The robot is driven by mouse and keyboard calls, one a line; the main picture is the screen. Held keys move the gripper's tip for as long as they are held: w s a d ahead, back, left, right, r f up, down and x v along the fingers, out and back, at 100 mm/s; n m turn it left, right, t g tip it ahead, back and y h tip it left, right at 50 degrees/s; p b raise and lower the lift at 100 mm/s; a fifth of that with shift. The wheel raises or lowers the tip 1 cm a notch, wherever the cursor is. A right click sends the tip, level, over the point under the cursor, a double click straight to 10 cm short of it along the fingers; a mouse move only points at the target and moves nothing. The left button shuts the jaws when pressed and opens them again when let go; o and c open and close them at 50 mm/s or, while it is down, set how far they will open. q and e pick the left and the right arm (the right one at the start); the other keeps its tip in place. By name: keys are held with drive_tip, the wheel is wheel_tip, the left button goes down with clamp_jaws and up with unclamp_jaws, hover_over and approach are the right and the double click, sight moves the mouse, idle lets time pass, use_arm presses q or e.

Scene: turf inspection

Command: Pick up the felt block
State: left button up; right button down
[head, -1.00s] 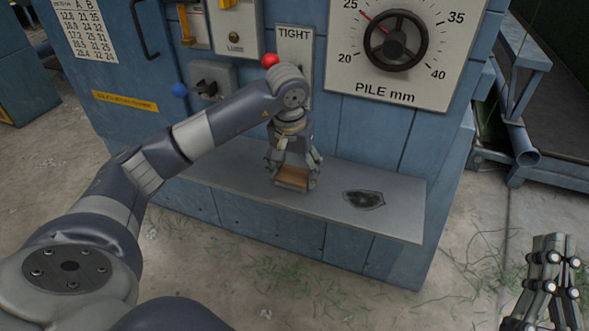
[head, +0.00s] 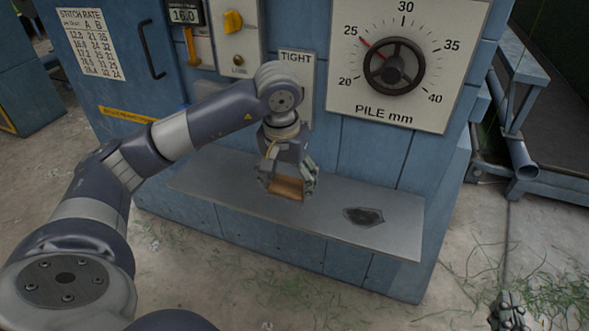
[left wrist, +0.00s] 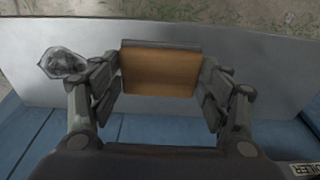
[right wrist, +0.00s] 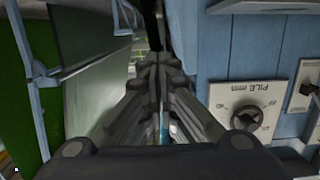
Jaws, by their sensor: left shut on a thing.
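The felt block (head: 286,189) is a small orange-brown block over the grey shelf of the blue machine. My left gripper (head: 287,185) is shut on it from above, with a finger on each side. In the left wrist view the block (left wrist: 160,72) spans the gap between the fingers, its broad face showing. It looks close above the shelf; the exact gap is hard to tell. My right gripper (head: 508,312) is at the lower right of the head view, away from the machine. In the right wrist view its fingers (right wrist: 158,70) are together, with nothing seen between them.
A blue metal frame (head: 530,165) stands at right.

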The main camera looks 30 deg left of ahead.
use_arm(q)
drive_tip(key=s+d+b, duration=0.3)
drive_tip(key=s, duration=1.1)
drive_tip(key=shift+s+d, duration=0.25)
drive_tip(key=shift+s, duration=0.1)
use_arm(e)
wheel_tip(320, 180, up, 13)
drive_tip(key=s+a+t+y, duration=0.1)
drive_tip(key=t+y, duration=0.1)
drive_tip(key=t, duration=0.5)
drive_tip(key=shift+s+a+y, duration=0.15)
drive_tip(key=shift+s+y, duration=0.15)
drive_tip(key=shift+s, duration=0.1)
drive_tip(key=shift+f, duration=0.1)
